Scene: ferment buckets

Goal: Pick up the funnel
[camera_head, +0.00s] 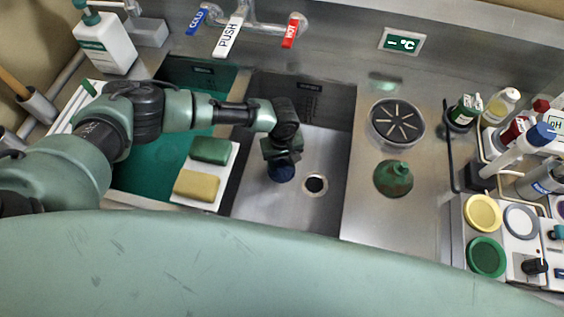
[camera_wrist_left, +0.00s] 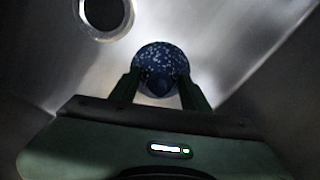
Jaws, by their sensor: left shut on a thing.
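My left gripper (camera_head: 282,160) is low over the right sink basin and shut on a dark blue funnel (camera_head: 281,172). In the left wrist view the funnel (camera_wrist_left: 161,60) is blue with pale speckles, and its rounded wide part shows beyond the two fingertips (camera_wrist_left: 158,88). A darker narrow part lies between the fingers. The gripper hides much of it in the head view. I cannot tell whether it touches the basin floor. My right gripper is not in view.
The drain (camera_head: 316,184) is just right of the funnel. A green cone-shaped thing (camera_head: 393,179) and a slotted round cover (camera_head: 396,122) are on the right counter. Bottles and jars crowd the far right.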

